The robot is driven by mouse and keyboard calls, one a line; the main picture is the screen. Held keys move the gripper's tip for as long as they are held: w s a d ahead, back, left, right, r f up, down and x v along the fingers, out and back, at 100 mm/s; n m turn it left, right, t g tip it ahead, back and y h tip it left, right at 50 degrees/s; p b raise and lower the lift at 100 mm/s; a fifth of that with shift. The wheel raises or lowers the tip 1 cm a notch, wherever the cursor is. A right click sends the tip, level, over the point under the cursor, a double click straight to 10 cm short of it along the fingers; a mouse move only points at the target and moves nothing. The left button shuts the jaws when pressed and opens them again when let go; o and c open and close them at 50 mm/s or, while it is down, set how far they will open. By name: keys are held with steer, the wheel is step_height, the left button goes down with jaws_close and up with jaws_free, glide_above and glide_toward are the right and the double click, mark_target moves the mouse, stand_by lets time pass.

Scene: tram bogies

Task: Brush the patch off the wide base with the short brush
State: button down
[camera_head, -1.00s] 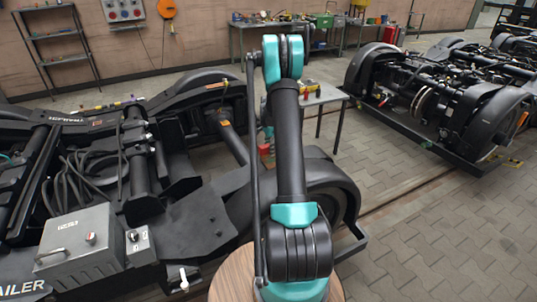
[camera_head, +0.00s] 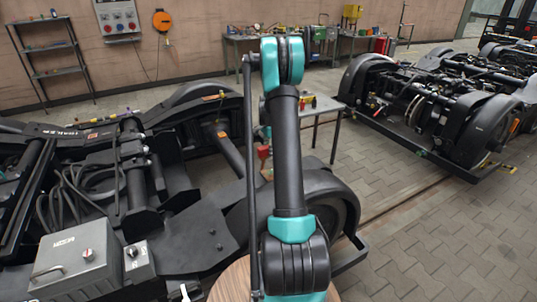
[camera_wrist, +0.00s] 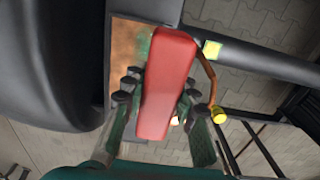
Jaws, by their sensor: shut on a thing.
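My gripper (camera_wrist: 157,98) shows in the wrist view, with dark fingers on both sides of a red block-like handle (camera_wrist: 166,80). It is shut on this handle, which I take for the short brush; no bristles show. Beyond the handle is a flat brown, copper-toned surface (camera_wrist: 124,52) with a dark rim, perhaps the wide base. A greenish area (camera_wrist: 142,44) on it may be the patch, partly hidden behind the red handle. I cannot tell whether the brush touches it.
A black bogie (camera_head: 185,215) with a grey control box (camera_head: 72,268) fills the left; another bogie (camera_head: 440,100) stands at the right. A small table (camera_head: 325,106) with small items stands behind my arm. Paved floor (camera_head: 430,235) is free at the right.

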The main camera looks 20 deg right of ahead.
steer(key=shift+f, duration=0.15)
steer(key=shift+f, duration=1.9)
steer(key=shift+a+r, duration=0.1)
steer(key=shift+r, duration=0.05)
